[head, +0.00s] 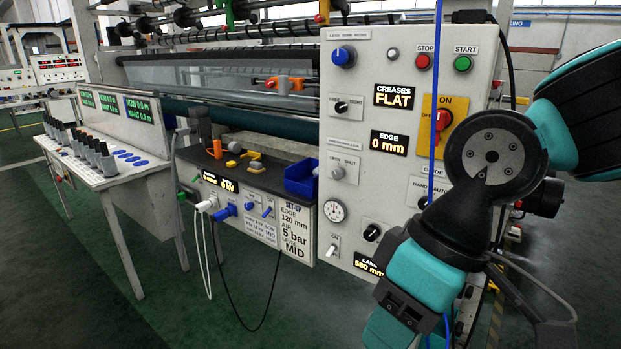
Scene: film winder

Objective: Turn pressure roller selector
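The grey control panel (393,75) stands right of centre in the head view. A small knob (338,172) sits on its left side, under a label that seems to read "press roller". The small print beside the knob is hard to read, and I cannot tell its setting surely. The knob is in plain view and nothing touches it. My teal and black arm crosses the right of the view, in front of the panel's lower right part. I see no gripper fingers. My arm hides part of the lower right controls.
The panel also carries a blue knob (343,56), a black selector (341,106), a red stop button (423,62), a green start button (462,64) and a red rotary switch (442,120). A blue bin (300,178) stands left of the panel. The floor in front is clear.

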